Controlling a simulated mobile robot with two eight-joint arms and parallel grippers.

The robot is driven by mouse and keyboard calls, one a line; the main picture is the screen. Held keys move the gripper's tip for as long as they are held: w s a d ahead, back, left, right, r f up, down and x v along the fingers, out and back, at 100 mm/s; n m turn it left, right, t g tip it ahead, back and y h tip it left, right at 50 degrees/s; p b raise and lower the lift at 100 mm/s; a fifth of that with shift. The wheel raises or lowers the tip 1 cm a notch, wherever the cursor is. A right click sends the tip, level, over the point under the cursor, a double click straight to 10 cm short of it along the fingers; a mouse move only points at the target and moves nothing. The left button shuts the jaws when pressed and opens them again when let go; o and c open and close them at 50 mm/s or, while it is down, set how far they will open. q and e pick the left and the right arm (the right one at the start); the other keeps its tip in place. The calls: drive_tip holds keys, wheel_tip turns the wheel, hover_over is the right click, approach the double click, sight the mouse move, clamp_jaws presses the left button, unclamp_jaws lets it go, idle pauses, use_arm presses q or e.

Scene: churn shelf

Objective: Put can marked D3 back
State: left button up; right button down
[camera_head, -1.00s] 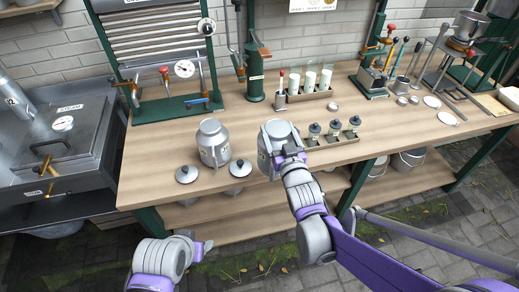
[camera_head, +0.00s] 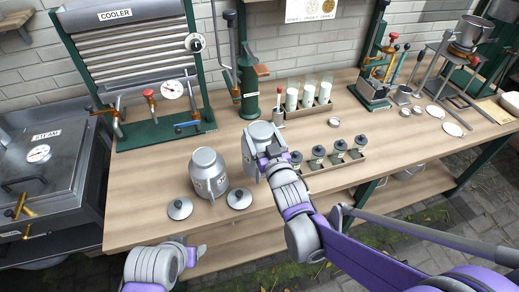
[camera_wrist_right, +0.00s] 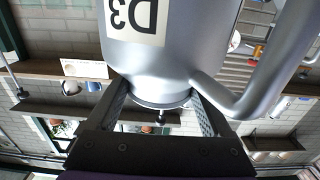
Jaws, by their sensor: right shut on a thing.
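The can marked D3 is a grey metal milk can (camera_head: 258,137) over the middle of the bench in the head view. In the right wrist view the D3 can (camera_wrist_right: 175,55) fills the top, its label upside down. My right gripper (camera_head: 270,160) is shut on it; in the wrist view the two fingers (camera_wrist_right: 162,108) lie either side of its narrower neck. Whether its base touches the bench cannot be told. My left gripper (camera_head: 196,255) is in front of the bench's front edge, apart from the cans; its jaws are unclear.
A second milk can (camera_head: 208,175) stands left of the held can, with two round lids (camera_head: 180,208) (camera_head: 239,199) in front. A rack of small dark-topped jars (camera_head: 337,158) is close on the right. A rack of glass tubes (camera_head: 308,108) and a green pump (camera_head: 249,95) stand behind.

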drive_tip(key=shift+f+b, duration=0.55)
drive_tip(key=shift+f, duration=3.5)
drive_tip(key=shift+c, duration=1)
unclamp_jaws()
drive_tip(key=shift+f, duration=0.15)
drive_tip(key=shift+o, duration=1)
drive_tip(key=shift+s, duration=0.1)
